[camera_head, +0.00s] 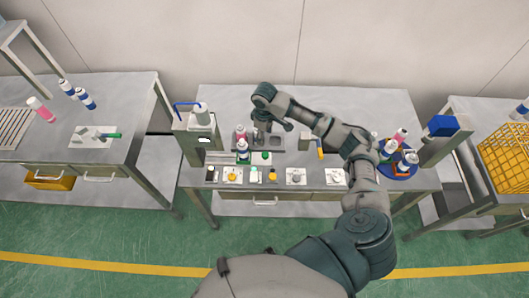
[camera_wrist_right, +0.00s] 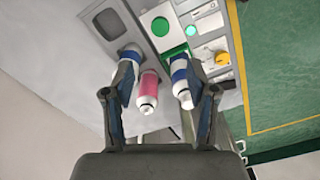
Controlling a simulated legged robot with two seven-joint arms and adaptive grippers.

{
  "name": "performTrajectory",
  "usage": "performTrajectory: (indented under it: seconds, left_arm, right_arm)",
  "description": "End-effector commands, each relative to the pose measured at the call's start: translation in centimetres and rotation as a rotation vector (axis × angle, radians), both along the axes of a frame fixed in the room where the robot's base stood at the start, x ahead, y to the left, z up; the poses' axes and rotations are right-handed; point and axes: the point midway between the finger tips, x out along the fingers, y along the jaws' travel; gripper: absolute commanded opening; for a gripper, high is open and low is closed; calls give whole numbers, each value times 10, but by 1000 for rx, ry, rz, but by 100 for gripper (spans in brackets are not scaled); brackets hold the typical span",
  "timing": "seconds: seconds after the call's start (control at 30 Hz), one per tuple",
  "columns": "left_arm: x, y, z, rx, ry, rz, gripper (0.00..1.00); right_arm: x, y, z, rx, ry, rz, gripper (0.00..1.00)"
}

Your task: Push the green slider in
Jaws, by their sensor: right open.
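The green slider (camera_head: 243,161) is at the front of the grey station on the middle table, with a blue-and-white can (camera_head: 243,146) standing on it. In the right wrist view the green slider (camera_wrist_right: 172,52) shows as a green plate partly covered by the blue-and-white can (camera_wrist_right: 181,82). My right gripper (camera_head: 262,130) is over the station, just right of and behind that can. In the right wrist view its fingers (camera_wrist_right: 161,72) are open, with a pink can (camera_wrist_right: 148,92) showing between them. I cannot tell whether they touch anything. My left gripper is out of view.
Another blue-and-white can (camera_wrist_right: 132,52) is by one finger. A green button (camera_head: 264,155) is right of the slider. A dispenser (camera_head: 201,115) stands left, and a blue turntable (camera_head: 402,168) with cans stands right.

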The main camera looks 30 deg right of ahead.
Motion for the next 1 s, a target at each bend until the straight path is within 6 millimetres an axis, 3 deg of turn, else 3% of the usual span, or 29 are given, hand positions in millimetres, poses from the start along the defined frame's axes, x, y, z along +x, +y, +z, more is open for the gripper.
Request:
performTrajectory:
  seconds: [0.3,0.5,0.7,1.0]
  left_arm:
    - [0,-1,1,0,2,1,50]
    - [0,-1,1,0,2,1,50]
    - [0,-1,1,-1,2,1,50]
    - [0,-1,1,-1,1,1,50]
  right_arm:
    - [-2,0,-78,1,3,2,57]
    - [-1,0,-114,1,1,1,57]
    - [-1,0,-131,1,-1,2,57]
    - [-1,0,-133,0,-2,2,57]
